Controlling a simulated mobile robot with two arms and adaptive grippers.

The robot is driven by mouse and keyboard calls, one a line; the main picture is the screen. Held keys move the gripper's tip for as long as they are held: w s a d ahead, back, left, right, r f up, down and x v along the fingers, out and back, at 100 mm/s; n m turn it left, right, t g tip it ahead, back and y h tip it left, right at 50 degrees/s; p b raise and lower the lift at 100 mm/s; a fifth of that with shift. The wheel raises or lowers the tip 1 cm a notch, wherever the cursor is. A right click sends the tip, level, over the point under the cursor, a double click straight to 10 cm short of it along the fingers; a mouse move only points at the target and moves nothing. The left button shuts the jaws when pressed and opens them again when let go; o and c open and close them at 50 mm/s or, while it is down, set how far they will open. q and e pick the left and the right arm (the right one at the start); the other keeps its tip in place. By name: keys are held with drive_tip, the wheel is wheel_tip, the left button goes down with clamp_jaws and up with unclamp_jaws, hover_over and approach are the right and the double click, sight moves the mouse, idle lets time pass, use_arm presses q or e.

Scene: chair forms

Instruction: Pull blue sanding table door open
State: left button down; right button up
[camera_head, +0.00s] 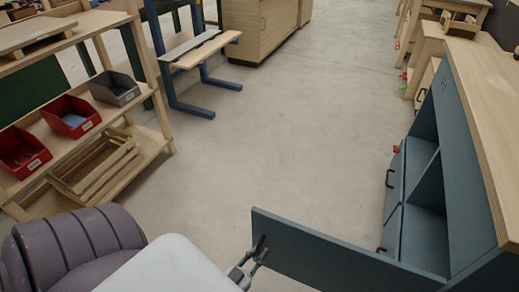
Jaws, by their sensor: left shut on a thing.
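The blue sanding table (452,142) stands at the right with a light wooden top (490,105). Its blue door (325,250) stands out from the cabinet front, reaching left across the bottom of the view. Open blue compartments show inside the cabinet behind it. My left gripper (257,254) is at the door's free left end, shut on the dark door handle (262,244). The fingers are small here and partly overlap the handle. The door's lower part is cut off by the picture's edge. My right gripper is not in view.
Blue drawers with dark handles (390,180) are farther along the cabinet. A wooden shelf rack (150,143) with red bins (70,117) and a grey bin (115,88) stands at left. A blue-framed bench (190,108) is behind it. The middle floor (285,150) is clear.

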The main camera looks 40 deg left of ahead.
use_arm(q)
drive_tip(key=shift+d, duration=0.1)
drive_tip(key=c, duration=1.2)
unclamp_jaws()
drive_tip(key=s, duration=1.2)
drive_tip(key=shift+d, duration=0.4)
drive_tip(key=shift+w+f, duration=0.1)
drive_tip(key=shift+w, duration=0.05)
